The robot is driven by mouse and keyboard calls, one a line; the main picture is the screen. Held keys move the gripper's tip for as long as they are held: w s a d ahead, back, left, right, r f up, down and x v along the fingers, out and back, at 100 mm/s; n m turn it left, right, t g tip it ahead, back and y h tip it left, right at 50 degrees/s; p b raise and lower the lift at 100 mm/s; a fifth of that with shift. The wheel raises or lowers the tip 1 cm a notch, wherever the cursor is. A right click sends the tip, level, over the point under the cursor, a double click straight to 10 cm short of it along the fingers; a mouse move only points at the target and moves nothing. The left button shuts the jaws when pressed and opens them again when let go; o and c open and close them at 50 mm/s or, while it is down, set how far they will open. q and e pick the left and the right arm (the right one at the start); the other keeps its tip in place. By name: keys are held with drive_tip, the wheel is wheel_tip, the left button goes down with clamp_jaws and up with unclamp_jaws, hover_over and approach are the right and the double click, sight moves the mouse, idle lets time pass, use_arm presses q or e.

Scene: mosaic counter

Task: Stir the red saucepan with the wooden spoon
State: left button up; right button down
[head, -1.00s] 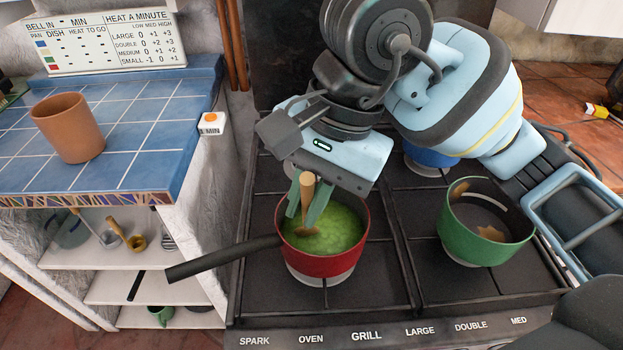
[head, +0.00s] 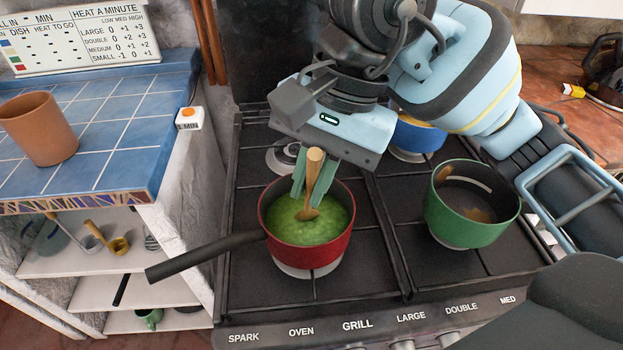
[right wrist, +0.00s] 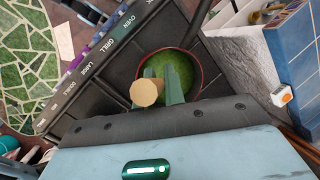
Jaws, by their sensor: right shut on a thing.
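The red saucepan (head: 307,252) stands on the front left burner of the stove, its dark handle pointing left. It holds bubbling green food (head: 322,231). My right gripper (head: 312,182) is above the pan and shut on the wooden spoon (head: 314,170). The spoon is roughly upright, with its lower end in the green food inside the pan. In the right wrist view the spoon's round end (right wrist: 146,93) shows between the green fingers, with the red saucepan (right wrist: 199,72) behind. My left gripper is not in view.
A green pot (head: 470,228) with brown contents stands to the right on the stove. A blue pot (head: 418,137) stands behind, partly hidden by my arm. A tiled counter at left holds a terracotta cup (head: 40,128) and a timer with an orange button (head: 189,118).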

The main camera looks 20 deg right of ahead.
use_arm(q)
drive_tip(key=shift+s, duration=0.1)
use_arm(e)
drive_tip(key=shift+s+a+r+p, duration=0.1)
drive_tip(key=shift+s+r+p, duration=0.2)
drive_tip(key=shift+r+p, duration=0.3)
drive_tip(key=shift+s+a+r+p, duration=0.1)
drive_tip(key=shift+s+r+p, duration=0.2)
drive_tip(key=shift+r, duration=0.5)
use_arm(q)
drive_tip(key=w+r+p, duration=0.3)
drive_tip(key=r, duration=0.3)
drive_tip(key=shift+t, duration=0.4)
use_arm(e)
drive_tip(key=shift+s+a+r, duration=0.1)
drive_tip(key=shift+s+r, duration=0.25)
drive_tip(key=shift+r, duration=0.5)
drive_tip(key=shift+s+a+r, duration=0.1)
drive_tip(key=shift+s+r, duration=0.25)
drive_tip(key=shift+r, duration=0.55)
drive_tip(key=shift+s+a+r, duration=0.1)
drive_tip(key=shift+s+r, duration=0.25)
drive_tip(key=shift+r, duration=0.5)
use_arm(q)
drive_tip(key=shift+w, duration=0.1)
